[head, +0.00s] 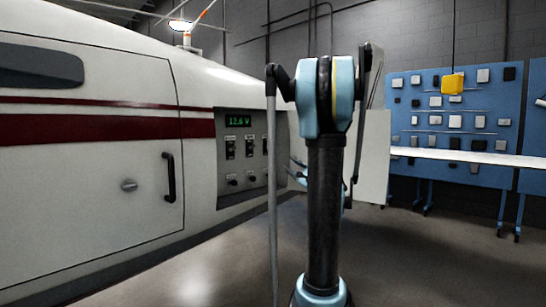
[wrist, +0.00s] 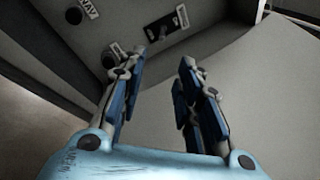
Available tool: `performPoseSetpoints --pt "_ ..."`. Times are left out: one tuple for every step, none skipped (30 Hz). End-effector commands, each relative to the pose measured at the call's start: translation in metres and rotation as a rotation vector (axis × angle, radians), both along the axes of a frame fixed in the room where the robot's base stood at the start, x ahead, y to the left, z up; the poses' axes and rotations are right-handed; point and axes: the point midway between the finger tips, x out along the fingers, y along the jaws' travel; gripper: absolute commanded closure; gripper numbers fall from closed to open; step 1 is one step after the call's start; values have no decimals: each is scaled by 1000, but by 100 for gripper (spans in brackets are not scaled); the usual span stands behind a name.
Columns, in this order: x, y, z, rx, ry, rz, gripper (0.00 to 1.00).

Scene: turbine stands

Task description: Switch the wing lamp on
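A grey switch panel (head: 243,150) is set in the side of the white aircraft body in the head view. It has a green display (head: 238,121) reading 12.6 V, an upper row of dark toggle switches (head: 249,147) and a lower row of knobs (head: 250,179). In the wrist view a switch (wrist: 165,26) and dark knobs (wrist: 108,60) show beyond the fingers. My gripper (wrist: 161,65) is open and empty, its fingers apart, below the panel's controls. In the head view it is mostly hidden behind my arm.
The aircraft body (head: 80,180) with a door handle (head: 168,177) fills the left. A blue board (head: 400,120) with several small boxes and a white bench (head: 470,156) stand at the right. The grey floor (head: 420,270) is clear at front right.

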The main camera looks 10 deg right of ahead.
Motion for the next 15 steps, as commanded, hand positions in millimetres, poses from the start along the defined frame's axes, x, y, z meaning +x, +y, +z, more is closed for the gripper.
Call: performPoseSetpoints --pt "3 -1 1 8 -1 -3 68" --pt "4 -1 2 11 -2 -3 68" --pt "7 -1 3 13 -2 -3 68" --pt "10 1 3 13 -2 -3 68" --pt "13 2 4 13 -2 -2 68" --pt "18 5 6 12 -2 -1 68" --pt "22 6 7 11 -2 -1 68" --pt "26 8 8 11 -2 -1 68" --pt "32 11 9 10 -2 0 68" --pt "37 13 11 10 -2 0 68" --pt "42 15 12 10 -2 -1 68" --pt "49 17 14 10 -2 -1 68" --pt "53 20 15 11 -2 0 68" --pt "58 22 17 11 -2 0 68" --pt "64 24 18 10 -2 -1 68"
